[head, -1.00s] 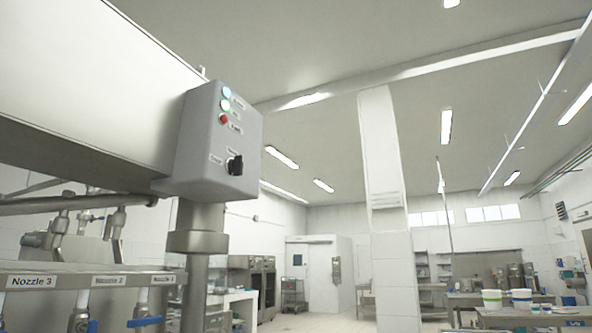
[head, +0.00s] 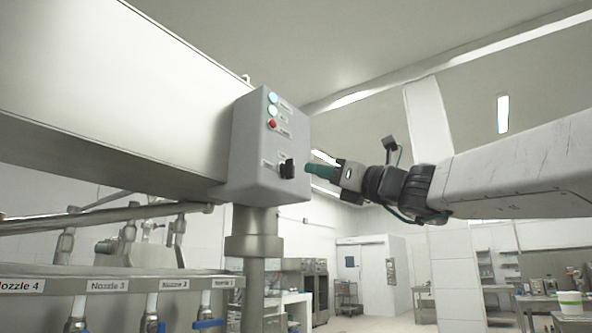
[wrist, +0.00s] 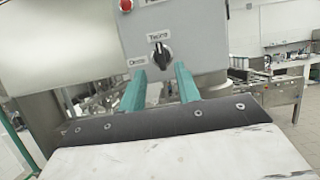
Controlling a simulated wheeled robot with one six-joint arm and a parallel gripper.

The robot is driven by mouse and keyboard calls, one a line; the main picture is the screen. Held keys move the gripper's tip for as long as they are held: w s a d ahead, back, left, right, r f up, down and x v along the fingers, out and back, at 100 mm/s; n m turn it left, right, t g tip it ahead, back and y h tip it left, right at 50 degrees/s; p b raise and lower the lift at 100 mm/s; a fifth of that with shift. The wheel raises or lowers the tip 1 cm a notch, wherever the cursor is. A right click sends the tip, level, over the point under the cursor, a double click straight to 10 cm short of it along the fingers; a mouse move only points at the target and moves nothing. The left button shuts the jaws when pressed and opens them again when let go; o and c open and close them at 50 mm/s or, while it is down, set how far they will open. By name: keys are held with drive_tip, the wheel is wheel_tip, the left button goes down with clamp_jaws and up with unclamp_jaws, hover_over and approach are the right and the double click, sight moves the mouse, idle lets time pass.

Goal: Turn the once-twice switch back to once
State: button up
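The once-twice switch (head: 287,169) is a black knob on the front of a grey control box (head: 245,150). In the wrist view the knob (wrist: 161,57) has a "Twice" label (wrist: 158,37) above it and a "Once" label (wrist: 137,62) to its left. The knob looks roughly upright, pointing up toward "Twice". My gripper (head: 310,168) has teal fingers and faces the knob from the right in the head view. In the wrist view my gripper (wrist: 158,78) is open, its fingers apart below and to either side of the knob. I see no contact.
Blue, green and red (head: 271,124) buttons sit above the switch. A pale metal housing (head: 120,90) adjoins the box on the left. Labelled nozzles with blue-handled valves (head: 208,323) stand below left. The air right of the box is free except for my arm.

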sight(294, 164)
drive_tip(key=x, duration=0.8)
drive_tip(key=shift+d+r, duration=0.1)
drive_tip(key=shift+r, duration=0.05)
clamp_jaws()
